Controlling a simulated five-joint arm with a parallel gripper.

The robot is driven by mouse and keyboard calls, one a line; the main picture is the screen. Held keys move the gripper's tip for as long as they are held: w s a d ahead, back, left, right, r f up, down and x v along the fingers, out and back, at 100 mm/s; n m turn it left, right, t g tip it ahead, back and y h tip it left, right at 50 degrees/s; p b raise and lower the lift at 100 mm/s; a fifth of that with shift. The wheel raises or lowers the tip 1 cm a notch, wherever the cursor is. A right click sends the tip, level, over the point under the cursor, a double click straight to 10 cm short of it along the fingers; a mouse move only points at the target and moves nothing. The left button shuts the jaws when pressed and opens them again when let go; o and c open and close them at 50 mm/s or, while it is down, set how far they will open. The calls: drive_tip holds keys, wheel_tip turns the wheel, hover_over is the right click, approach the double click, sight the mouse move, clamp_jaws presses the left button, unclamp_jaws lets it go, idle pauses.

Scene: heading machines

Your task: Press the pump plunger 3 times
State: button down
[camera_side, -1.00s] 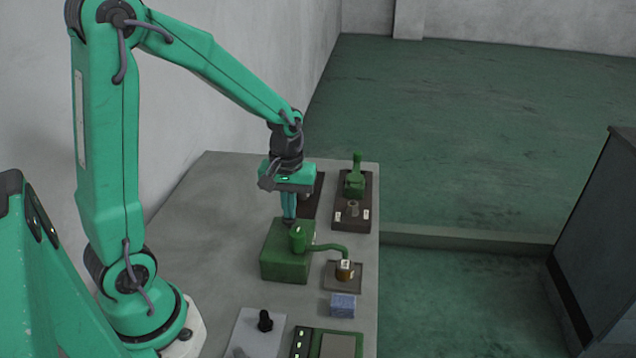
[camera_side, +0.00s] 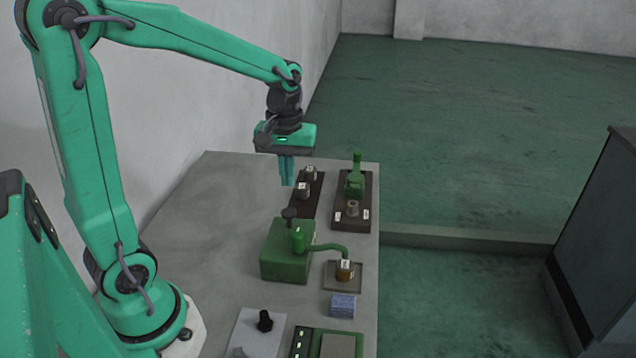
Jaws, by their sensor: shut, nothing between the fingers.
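The pump is a green box (camera_side: 284,262) on the grey table, with a short green cylinder on top and a curved green spout to the right. The pump plunger has a dark round knob (camera_side: 289,212) that stands up at the back of the box, fully in view. My gripper (camera_side: 287,184) is shut and empty, pointing down above the knob with a clear gap between them. A small jar (camera_side: 344,269) with a white label stands under the spout's end on a brown square tray (camera_side: 358,286).
Behind the pump are a dark rack (camera_side: 309,207) with small labelled pieces and a dark base with a green lever device (camera_side: 355,180). In front are a blue-grey block (camera_side: 343,306), a panel with a black knob (camera_side: 265,321) and a green scale-like device (camera_side: 325,343). The table's left side is clear.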

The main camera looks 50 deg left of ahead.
wheel_tip(320, 180, up, 6)
drive_tip(key=shift+f, duration=0.25)
idle(2.9)
drive_tip(key=s+d+r+m+t, duration=0.1)
drive_tip(key=s+d+m+t, duration=0.4)
drive_tip(key=s+m, duration=0.4)
drive_tip(key=shift+s+d+t, duration=0.3)
drive_tip(key=shift+s+d, duration=0.25)
drive_tip(key=shift+s, duration=0.7)
drive_tip(key=shift+w+r, duration=0.1)
drive_tip(key=w+a+n+g, duration=0.5)
drive_tip(key=w+n, duration=0.4)
drive_tip(key=w, duration=0.2)
drive_tip(key=shift+w+a+r+g, duration=0.2)
drive_tip(key=shift+a+r+g, duration=0.15)
drive_tip(key=shift+a, duration=0.2)
